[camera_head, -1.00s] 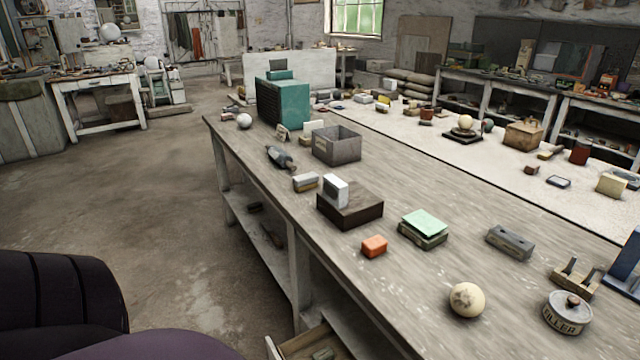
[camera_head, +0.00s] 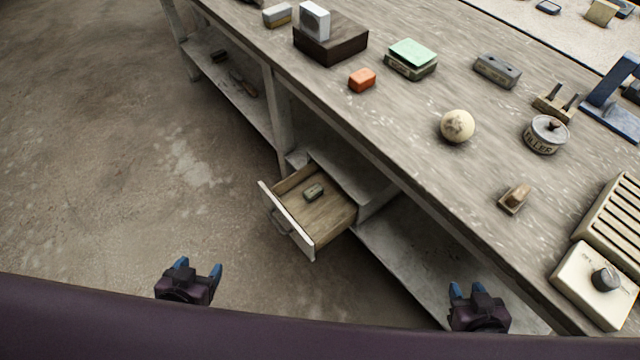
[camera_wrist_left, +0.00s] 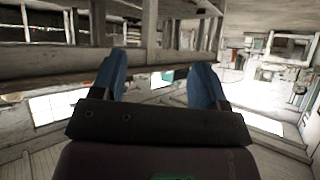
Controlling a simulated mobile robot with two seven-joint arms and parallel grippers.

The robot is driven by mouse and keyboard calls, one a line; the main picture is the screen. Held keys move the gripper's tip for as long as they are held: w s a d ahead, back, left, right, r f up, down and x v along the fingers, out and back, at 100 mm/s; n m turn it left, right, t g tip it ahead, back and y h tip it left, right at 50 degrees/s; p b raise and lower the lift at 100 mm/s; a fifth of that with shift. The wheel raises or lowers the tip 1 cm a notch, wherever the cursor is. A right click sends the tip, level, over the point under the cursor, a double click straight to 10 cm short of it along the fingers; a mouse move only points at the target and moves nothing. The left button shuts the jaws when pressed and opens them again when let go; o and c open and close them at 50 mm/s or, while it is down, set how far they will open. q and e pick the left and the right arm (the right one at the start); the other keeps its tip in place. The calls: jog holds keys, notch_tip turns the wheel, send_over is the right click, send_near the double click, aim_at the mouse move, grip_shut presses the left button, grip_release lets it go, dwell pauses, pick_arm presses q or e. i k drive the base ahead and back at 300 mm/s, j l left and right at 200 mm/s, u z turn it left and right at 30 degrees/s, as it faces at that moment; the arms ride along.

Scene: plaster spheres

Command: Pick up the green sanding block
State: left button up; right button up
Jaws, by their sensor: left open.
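A small dark green block (camera_head: 314,192) lies in the open drawer (camera_head: 333,224) under the workbench, and I take it for the sanding block. A flat pale green piece (camera_head: 413,52) also lies on top of a small box on the bench. My left gripper (camera_head: 198,267) is open and empty, over the floor to the left of and nearer than the drawer. Its spread blue fingers also show in the left wrist view (camera_wrist_left: 158,78), with nothing between them. My right gripper (camera_head: 467,290) has its fingers apart and empty, to the right of the drawer.
The workbench top (camera_head: 400,110) holds an orange block (camera_head: 362,79), a plaster sphere (camera_head: 457,126), a round tin (camera_head: 544,134) and several other items. The bench edge overhangs the drawer's back. The floor (camera_head: 130,150) left of the drawer is clear.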

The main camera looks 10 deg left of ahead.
aim_at(315, 191)
jog(key=u, duration=0.25)
jog(key=i+j+z, duration=0.1)
jog(key=j, duration=0.25)
jog(key=i+j+z, duration=0.1)
jog(key=i+j, duration=0.15)
jog(key=j, duration=0.15)
jog(key=i+j+z, duration=0.1)
jog(key=j, duration=0.25)
jog(key=i+j+z, duration=0.1)
jog(key=j, duration=0.3)
jog(key=i+j+z, duration=0.1)
jog(key=j, duration=0.3)
jog(key=i+j+z, duration=0.1)
jog(key=j, duration=0.35)
jog(key=i+j+z, duration=0.1)
jog(key=j, duration=0.3)
jog(key=i, duration=0.1)
